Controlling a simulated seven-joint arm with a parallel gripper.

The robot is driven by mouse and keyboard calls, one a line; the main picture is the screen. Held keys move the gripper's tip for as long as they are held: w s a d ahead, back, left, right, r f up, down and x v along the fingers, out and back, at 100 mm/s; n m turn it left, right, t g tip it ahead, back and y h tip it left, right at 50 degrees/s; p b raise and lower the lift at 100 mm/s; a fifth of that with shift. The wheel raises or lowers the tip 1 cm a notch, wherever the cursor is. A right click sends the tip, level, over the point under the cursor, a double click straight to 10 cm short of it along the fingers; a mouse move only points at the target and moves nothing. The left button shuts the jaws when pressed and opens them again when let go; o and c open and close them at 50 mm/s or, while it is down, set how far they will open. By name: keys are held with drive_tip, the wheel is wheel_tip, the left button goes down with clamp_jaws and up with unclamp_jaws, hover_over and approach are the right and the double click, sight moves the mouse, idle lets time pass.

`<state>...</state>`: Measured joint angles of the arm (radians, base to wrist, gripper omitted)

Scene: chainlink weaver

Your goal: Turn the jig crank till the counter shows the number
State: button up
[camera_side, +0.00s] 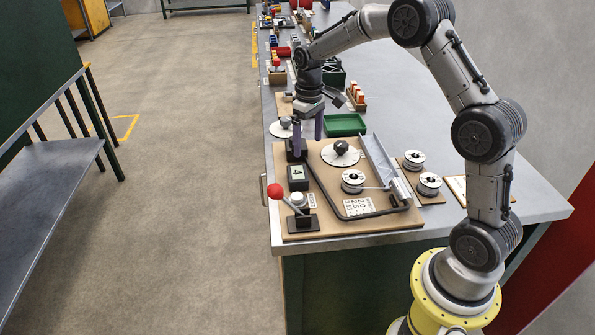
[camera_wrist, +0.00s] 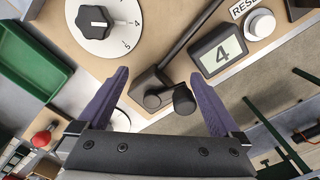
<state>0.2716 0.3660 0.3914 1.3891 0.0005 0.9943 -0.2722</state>
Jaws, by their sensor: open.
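The jig crank (camera_wrist: 165,94), a short black arm with a rounded knob, shows between my fingers in the wrist view. In the side view it is mostly hidden behind my gripper (camera_side: 308,142). The gripper (camera_wrist: 160,74) is open with its purple fingers pointing down, one on either side of the crank. I cannot tell whether either finger touches it. The counter (camera_wrist: 222,56) shows 4; it also stands on the board's left part in the side view (camera_side: 298,176). A white reset button (camera_wrist: 260,24) is beside it.
The jig board (camera_side: 330,224) holds a white dial with a black knob (camera_side: 341,148), a red-ball lever (camera_side: 275,191), a spool (camera_side: 353,181) and a small number card (camera_side: 355,207). A green tray (camera_side: 345,125) stands behind the board. Two more spools (camera_side: 429,182) are at right.

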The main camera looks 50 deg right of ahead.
drive_tip(key=shift+r, duration=0.1)
wheel_tip(320, 180, up, 7)
idle(0.7)
drive_tip(key=s+a+r+n+t, duration=0.1)
drive_tip(key=s+a+r+t, duration=0.1)
drive_tip(key=s+a+r, duration=0.35)
drive_tip(key=s+a+r+t, duration=0.25)
drive_tip(key=s+r, duration=0.35)
drive_tip(key=r, duration=0.3)
drive_tip(key=s+a+f, duration=0.2)
drive_tip(key=s+f, duration=0.2)
drive_tip(key=s, duration=0.5)
drive_tip(key=s+a+f+m+t, duration=0.1)
drive_tip(key=s+a+f, duration=0.1)
drive_tip(key=s, duration=0.6)
drive_tip(key=shift+s+a+f, duration=0.35)
drive_tip(key=shift+f, duration=0.55)
